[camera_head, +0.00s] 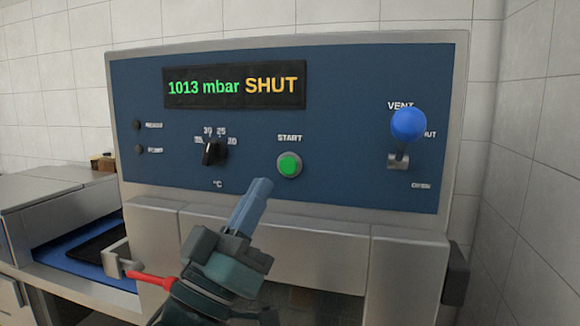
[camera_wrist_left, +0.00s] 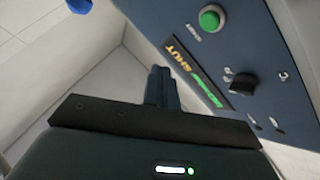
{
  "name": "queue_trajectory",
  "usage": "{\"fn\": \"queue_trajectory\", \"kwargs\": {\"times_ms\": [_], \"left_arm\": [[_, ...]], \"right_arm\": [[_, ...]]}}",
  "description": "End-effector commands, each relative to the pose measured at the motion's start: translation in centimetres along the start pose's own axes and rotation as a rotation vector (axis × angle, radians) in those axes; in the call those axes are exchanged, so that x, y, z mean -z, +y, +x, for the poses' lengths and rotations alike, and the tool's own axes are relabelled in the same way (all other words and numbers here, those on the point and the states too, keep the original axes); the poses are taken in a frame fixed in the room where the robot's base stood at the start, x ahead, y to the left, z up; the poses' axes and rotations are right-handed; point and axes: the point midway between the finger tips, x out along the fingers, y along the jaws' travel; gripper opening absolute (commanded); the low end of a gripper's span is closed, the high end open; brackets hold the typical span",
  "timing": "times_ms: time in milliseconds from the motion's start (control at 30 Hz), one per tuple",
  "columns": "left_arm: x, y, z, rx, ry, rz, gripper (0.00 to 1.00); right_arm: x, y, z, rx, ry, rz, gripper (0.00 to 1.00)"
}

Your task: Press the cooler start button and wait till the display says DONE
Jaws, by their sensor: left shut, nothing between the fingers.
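The cooler's blue front panel (camera_head: 340,120) faces me in the head view. Its display (camera_head: 234,86) reads "1013 mbar SHUT". The green start button (camera_head: 289,164) sits under the word START; it also shows in the left wrist view (camera_wrist_left: 209,19). My left gripper (camera_head: 262,184) is shut and empty, its fingertips below and left of the button in the head view, not visibly touching it. In the left wrist view the shut fingers (camera_wrist_left: 160,72) appear apart from the button. My right gripper is not in view.
A vent lever with a blue knob (camera_head: 408,125) stands out at the panel's right. A black temperature dial (camera_head: 214,152) sits left of the button. A steel counter with a blue tray (camera_head: 75,262) is at the left. A tiled wall closes the right side.

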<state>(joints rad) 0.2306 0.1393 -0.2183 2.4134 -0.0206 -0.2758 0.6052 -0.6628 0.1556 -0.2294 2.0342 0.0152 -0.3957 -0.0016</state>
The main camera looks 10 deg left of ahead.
Motion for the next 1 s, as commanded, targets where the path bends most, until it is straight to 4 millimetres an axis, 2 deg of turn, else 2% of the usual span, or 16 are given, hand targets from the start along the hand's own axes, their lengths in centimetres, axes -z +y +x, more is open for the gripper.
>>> {"fn": "queue_trajectory", "kwargs": {"times_ms": [367, 800, 1000], "left_arm": [[-0.6, -0.5, 0.6, 0.001, -0.002, 0.001, 0.0], [-3.5, -3.5, 4.8, 0.001, -0.003, 0.001, 0.0], [-4.3, -4.3, 5.8, 0.001, -0.002, 0.001, 0.0]], "right_arm": [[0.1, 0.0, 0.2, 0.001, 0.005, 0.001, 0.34], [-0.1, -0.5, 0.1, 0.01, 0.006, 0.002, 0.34], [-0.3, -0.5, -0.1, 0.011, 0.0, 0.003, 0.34]]}}
